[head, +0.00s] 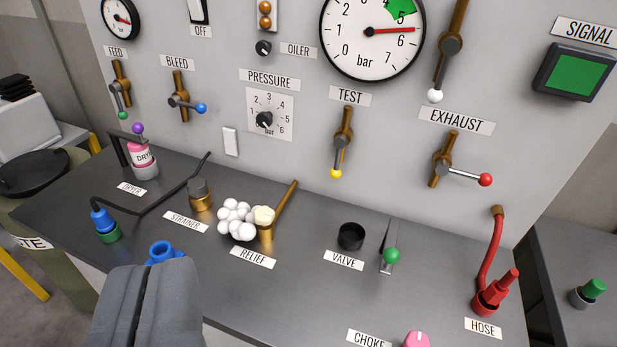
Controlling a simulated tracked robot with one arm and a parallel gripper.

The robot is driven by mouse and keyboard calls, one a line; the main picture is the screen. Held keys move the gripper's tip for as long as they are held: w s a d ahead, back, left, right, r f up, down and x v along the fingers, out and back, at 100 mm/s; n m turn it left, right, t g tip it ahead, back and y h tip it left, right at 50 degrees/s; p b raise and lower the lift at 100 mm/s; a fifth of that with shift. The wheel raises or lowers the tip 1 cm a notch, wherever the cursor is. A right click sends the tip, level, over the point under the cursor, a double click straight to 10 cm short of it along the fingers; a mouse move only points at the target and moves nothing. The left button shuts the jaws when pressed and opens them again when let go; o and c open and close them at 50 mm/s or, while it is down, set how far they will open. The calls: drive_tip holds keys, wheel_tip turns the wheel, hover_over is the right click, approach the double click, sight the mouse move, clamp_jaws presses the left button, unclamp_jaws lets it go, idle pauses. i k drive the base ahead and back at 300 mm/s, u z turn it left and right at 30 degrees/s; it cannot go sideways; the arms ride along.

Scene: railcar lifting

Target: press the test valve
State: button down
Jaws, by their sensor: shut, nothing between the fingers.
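My gripper (148,272) is at the lower left, above the front of the dark bench, with its two grey fingers shut together. A TEST label (350,96) is on the grey wall panel. Below it is a brass valve (343,128) with a grey lever pointing down to a yellow knob (336,173). A VALVE label (344,260) lies on the bench, with a black round cup (351,236) behind it. Right of the cup is a small plate with a green knob (392,256). My gripper is well left of all these and touches none of them.
A blue fitting (161,253) is just beyond my fingertips, partly hidden. White balls (236,220) cluster by the RELIEF brass pipe. The STRAINER (200,195) and red HOSE fitting (490,297) stand on the bench. The gauge (372,38) needle is between 5 and 6.

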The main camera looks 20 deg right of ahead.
sight(339, 141)
drive_tip(key=z, duration=0.15)
drive_tip(key=i, duration=0.9)
drive_tip(key=u, duration=0.1)
